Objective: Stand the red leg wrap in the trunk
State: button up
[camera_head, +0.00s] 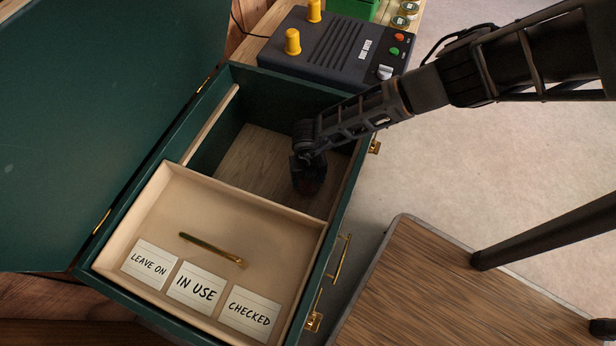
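The green trunk (336,214) stands open, its lid (75,120) thrown back to the left. My gripper (308,178) reaches down into the trunk's deep rear compartment, over the wooden floor (262,160). A small dark reddish patch (312,187) shows at the gripper's end. It may be the red leg wrap, but it is too dark and covered to be sure. The fingers are hidden from this angle, so I cannot tell if they are open or shut, or whether the patch touches the floor.
A shallow tray (205,215) with a brass handle and labels "LEAVE ON", "IN USE" and "CHECKED" fills the trunk's front part. A dark boot dryer (330,50) stands behind the trunk. A wooden-topped surface (440,285) is at the lower right.

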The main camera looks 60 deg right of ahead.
jog(key=o, duration=0.4)
notch_tip(320, 180, up, 12)
jog(key=p, duration=0.5)
jog(key=shift+r, duration=0.15)
